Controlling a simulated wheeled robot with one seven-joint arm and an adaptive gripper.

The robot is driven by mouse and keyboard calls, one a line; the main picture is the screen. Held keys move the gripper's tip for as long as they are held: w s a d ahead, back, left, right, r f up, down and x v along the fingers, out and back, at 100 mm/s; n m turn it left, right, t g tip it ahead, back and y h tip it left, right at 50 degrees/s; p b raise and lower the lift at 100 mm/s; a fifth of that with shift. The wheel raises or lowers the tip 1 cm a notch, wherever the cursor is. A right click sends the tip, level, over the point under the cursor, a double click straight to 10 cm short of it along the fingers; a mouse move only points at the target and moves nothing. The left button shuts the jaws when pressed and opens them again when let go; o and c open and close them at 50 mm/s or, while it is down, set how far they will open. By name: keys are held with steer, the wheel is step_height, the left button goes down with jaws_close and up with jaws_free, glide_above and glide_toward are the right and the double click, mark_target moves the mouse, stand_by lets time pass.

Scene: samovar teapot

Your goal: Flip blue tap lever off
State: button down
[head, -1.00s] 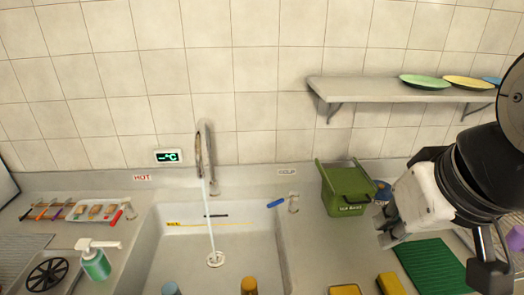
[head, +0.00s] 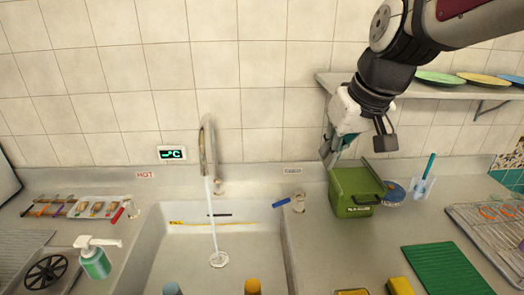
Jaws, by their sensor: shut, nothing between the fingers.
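The blue tap lever (head: 279,202) sticks out to the left from a small clear tap base (head: 298,203) at the right rim of the sink, below a COLD label (head: 292,171). The curved metal faucet (head: 207,150) stands at the back of the sink, and a stream of water (head: 213,222) runs from it to the drain. The red lever (head: 117,215) is at the left rim under the HOT label. My gripper (head: 328,157) is shut and empty, pointing down, above and to the right of the blue lever and apart from it.
A green bin (head: 354,193) stands just below my gripper, to the right of the tap. A wall shelf (head: 345,83) with plates is close behind my arm. A soap bottle (head: 95,262) stands left of the sink (head: 155,255). The counter just right of the blue lever is clear.

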steer(key=w+a+f+n+b, duration=0.1)
steer(key=w+a+f, duration=0.1)
steer(key=w+f, duration=0.35)
steer(key=w+a+f+n, duration=0.1)
steer(key=w+a+f, duration=0.1)
steer(key=w, duration=0.6)
steer(key=n+g+b, duration=0.1)
steer(key=b, duration=0.1)
glide_above(289, 200)
steer(key=w+a, duration=0.1)
steer(key=a, duration=0.3)
step_height(289, 200, down, 10)
steer(key=shift+w+a+f, duration=0.2)
steer(key=shift+w+f, duration=0.25)
steer(key=shift+f, duration=0.05)
step_height(289, 200, down, 10)
steer(key=p, duration=0.2)
steer(key=shift+s+d+p, duration=0.15)
steer(key=shift+s+p, duration=0.1)
steer(key=shift+p, duration=0.15)
steer(key=shift+f, duration=0.1)
